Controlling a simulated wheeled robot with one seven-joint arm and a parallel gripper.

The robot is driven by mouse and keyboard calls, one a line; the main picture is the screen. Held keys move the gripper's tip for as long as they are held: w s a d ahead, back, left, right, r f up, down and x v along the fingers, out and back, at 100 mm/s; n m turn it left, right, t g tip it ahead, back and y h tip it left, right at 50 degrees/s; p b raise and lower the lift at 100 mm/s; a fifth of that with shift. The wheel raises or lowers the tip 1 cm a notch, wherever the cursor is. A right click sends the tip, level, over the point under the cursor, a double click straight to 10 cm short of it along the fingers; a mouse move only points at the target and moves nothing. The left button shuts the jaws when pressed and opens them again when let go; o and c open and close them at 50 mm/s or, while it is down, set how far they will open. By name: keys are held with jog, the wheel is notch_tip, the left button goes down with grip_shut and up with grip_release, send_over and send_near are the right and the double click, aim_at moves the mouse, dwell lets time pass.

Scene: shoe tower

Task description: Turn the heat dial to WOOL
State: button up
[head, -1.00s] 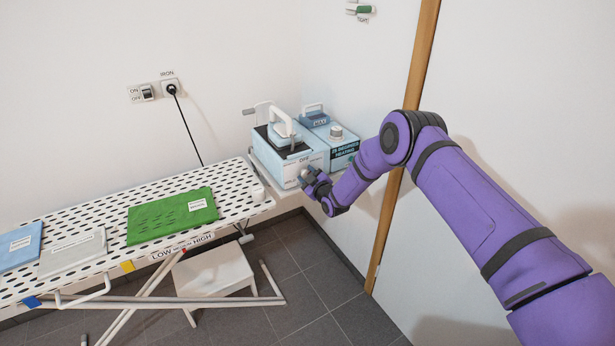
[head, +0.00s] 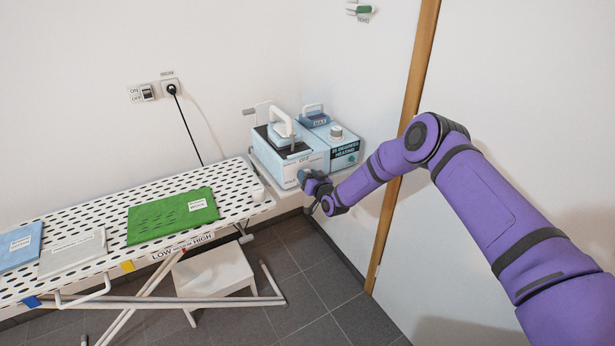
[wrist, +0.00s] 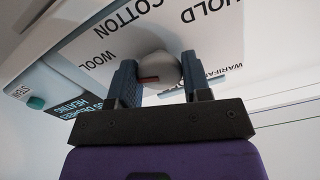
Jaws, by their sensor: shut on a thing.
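The heat dial (wrist: 159,68) is a round grey knob on the front of the pale blue and white iron station (head: 264,168). My gripper (wrist: 158,62) is shut on the dial, one finger on each side. It also shows at the station's front in the head view (head: 304,176), where it hides the dial. A red-brown mark on the dial points left in the wrist view, towards the left finger. The WOOL label (wrist: 103,58) is just beyond that finger, up and left. COTTON (wrist: 125,20) and HOLD (wrist: 218,15) are farther up. A partly hidden label (wrist: 222,72) is at right.
The iron (head: 284,131) rests on top of the station. A blue box (head: 345,150) with a knob stands beside it. The ironing board (head: 110,235) with folded cloths is at left. A plug (head: 171,89) is in the wall socket. The door is at right.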

jog(key=shift+m, duration=1.1)
jog(key=o, duration=0.9)
jog(key=v, duration=1.1)
jog(key=shift+w, duration=0.1)
